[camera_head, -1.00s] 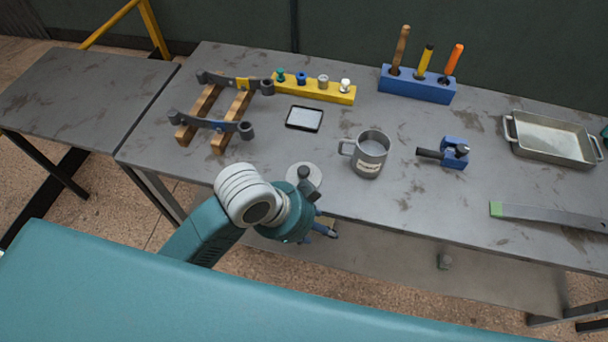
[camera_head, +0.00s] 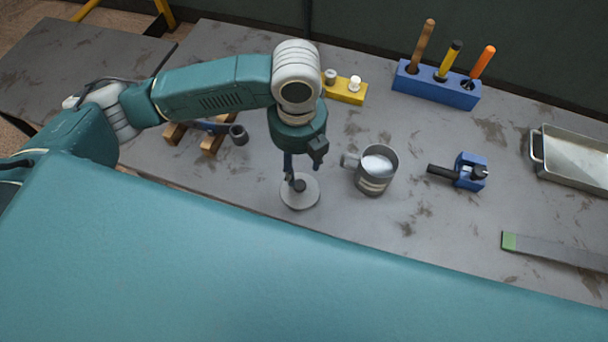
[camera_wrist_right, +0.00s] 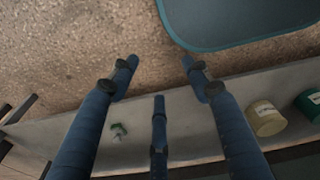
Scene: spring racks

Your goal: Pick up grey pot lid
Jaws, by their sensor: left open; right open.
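The grey pot lid (camera_head: 312,196) is a round flat disc with a dark knob (camera_head: 298,185). It lies near the front edge of the workbench, left of the grey mug. My left gripper (camera_head: 293,174) points down over the lid, with its open fingers close to the knob. Whether they touch the knob cannot be told. My right gripper (camera_wrist_right: 159,66) is open and empty in the right wrist view, with bare floor and a low shelf beyond it.
A grey mug (camera_head: 374,185) stands close to the right of the lid. A blue clamp-like tool (camera_head: 470,172), a blue holder (camera_head: 436,88), a metal tray (camera_head: 535,148) and a green-ended strip (camera_head: 540,248) lie farther right.

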